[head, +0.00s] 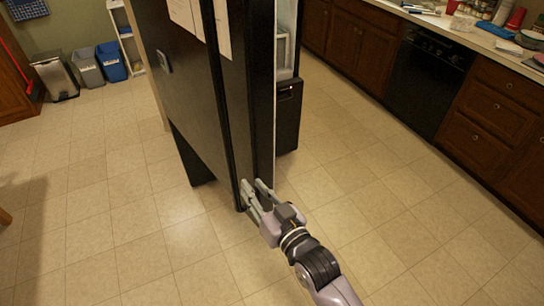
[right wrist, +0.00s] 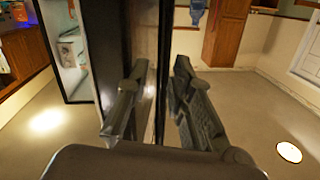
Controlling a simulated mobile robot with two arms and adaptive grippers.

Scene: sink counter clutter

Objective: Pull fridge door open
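The black fridge door (head: 190,95) stands tall in the middle of the head view, with papers on its face. A white inner part (head: 287,22) of the fridge shows to its right, so the fridge stands at least partly open. My right gripper (head: 254,188) is low at the near vertical edge of the door. In the right wrist view, its fingers (right wrist: 157,95) are apart, one on each side of a dark upright edge (right wrist: 158,45). Whether both fingers press on it is unclear. My left gripper is not in view.
Wooden cabinets (head: 357,40) and a black dishwasher (head: 430,78) line the right, under a cluttered counter (head: 480,38). Bins (head: 111,62) stand at the back left. The tiled floor (head: 95,225) is clear on both sides of the fridge.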

